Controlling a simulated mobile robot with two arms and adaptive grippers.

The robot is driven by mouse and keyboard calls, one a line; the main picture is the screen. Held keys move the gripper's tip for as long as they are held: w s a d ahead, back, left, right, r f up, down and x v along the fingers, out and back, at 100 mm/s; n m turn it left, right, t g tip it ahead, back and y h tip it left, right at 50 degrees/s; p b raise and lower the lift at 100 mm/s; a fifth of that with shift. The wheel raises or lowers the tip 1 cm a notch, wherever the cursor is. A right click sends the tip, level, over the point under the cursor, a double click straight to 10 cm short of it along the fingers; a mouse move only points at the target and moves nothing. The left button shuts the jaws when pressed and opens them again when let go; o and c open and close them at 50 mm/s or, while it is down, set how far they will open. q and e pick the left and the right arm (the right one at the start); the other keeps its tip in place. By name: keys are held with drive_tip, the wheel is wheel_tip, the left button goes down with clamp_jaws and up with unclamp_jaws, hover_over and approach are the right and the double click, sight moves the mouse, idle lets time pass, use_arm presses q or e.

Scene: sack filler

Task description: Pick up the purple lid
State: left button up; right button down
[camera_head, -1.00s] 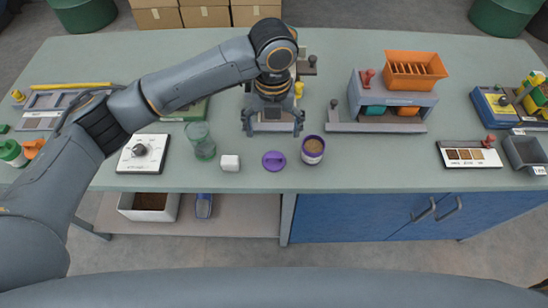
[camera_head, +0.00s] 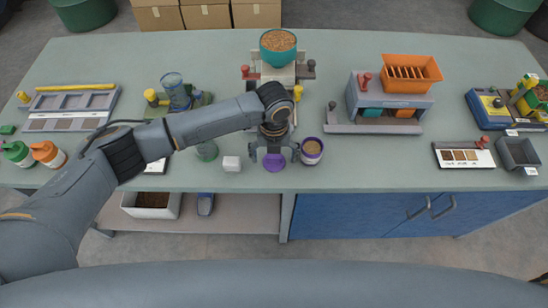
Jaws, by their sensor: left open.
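The purple lid (camera_head: 274,163) lies flat on the grey-green table near its front edge. My left gripper (camera_head: 274,158) is open and reaches down over the lid, with a finger on each side of it in the picture. The gripper hides the lid's far part. I cannot tell whether the fingers touch the lid. A purple-rimmed cup (camera_head: 312,150) with brown contents stands just right of the gripper, very close to its right finger. My right gripper is not in view.
A teal hopper (camera_head: 278,48) full of grain stands behind the gripper. An orange-topped dispenser (camera_head: 411,74) is at right. The table front between cup and sample tray (camera_head: 464,156) is clear.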

use_arm(q)
drive_tip(key=c, duration=0.9)
drive_tip(key=shift+s, duration=0.1)
drive_tip(key=c, duration=0.3)
drive_tip(key=shift+c, duration=0.4)
drive_tip(key=shift+s+f, duration=0.1)
drive_tip(key=shift+c, duration=0.2)
